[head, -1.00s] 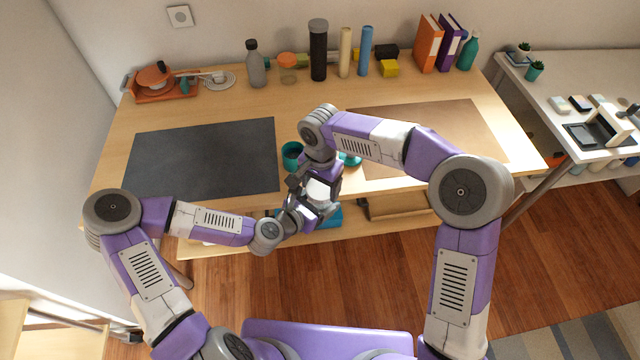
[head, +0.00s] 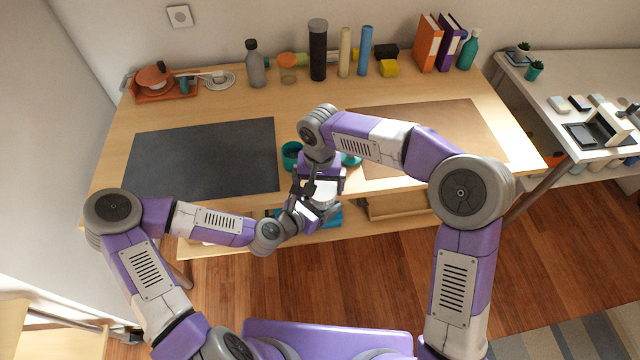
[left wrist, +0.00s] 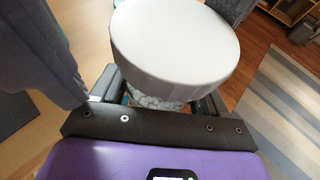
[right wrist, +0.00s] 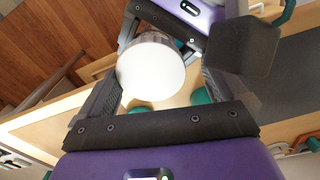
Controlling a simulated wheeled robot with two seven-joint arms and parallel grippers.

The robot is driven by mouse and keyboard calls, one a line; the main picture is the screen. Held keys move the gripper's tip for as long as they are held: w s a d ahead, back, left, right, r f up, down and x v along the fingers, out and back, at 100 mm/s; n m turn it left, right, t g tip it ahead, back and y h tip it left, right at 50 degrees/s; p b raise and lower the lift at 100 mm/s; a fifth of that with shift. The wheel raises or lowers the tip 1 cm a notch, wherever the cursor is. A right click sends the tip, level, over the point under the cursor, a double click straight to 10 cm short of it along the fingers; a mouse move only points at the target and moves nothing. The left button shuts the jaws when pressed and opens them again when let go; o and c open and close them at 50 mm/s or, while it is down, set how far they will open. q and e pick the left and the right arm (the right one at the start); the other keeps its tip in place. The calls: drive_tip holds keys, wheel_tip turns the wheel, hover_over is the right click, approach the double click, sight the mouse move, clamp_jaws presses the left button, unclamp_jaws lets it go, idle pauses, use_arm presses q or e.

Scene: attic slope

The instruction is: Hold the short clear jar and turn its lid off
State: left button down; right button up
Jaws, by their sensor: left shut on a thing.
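The short clear jar (left wrist: 150,101) stands between the fingers of my left gripper (head: 303,212), which is shut on its body. Its wide white lid (left wrist: 175,42) is on top and hides most of the jar; pale contents show through the side below it. The lid also shows in the right wrist view (right wrist: 151,68). My right gripper (head: 320,190) is over the jar from above, its fingers spread either side of the lid. A gap shows between the lid and the right-hand finger, so it looks open.
A teal cup (head: 291,153) stands on the wooden table (head: 310,108) just behind the grippers. A dark mat (head: 200,160) lies left and a brown mat (head: 455,125) right. Bottles, cylinders and binders (head: 428,45) line the back edge.

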drive_tip(key=shift+a+r, duration=0.1)
drive_tip(key=shift+a, duration=0.05)
wheel_tip(320, 180, up, 4)
drive_tip(key=shift+r, duration=0.15)
drive_tip(key=r+m, duration=0.1)
drive_tip(key=m, duration=0.1)
drive_tip(key=d+r+m, duration=0.1)
drive_tip(key=m, duration=0.1)
drive_tip(key=r+m, duration=0.1)
drive_tip(key=m, duration=0.1)
drive_tip(key=shift+d, duration=0.15)
drive_tip(key=shift+f+m, duration=0.4)
drive_tip(key=shift+f, duration=0.05)
wheel_tip(320, 180, down, 7)
drive_tip(key=shift+r, duration=0.1)
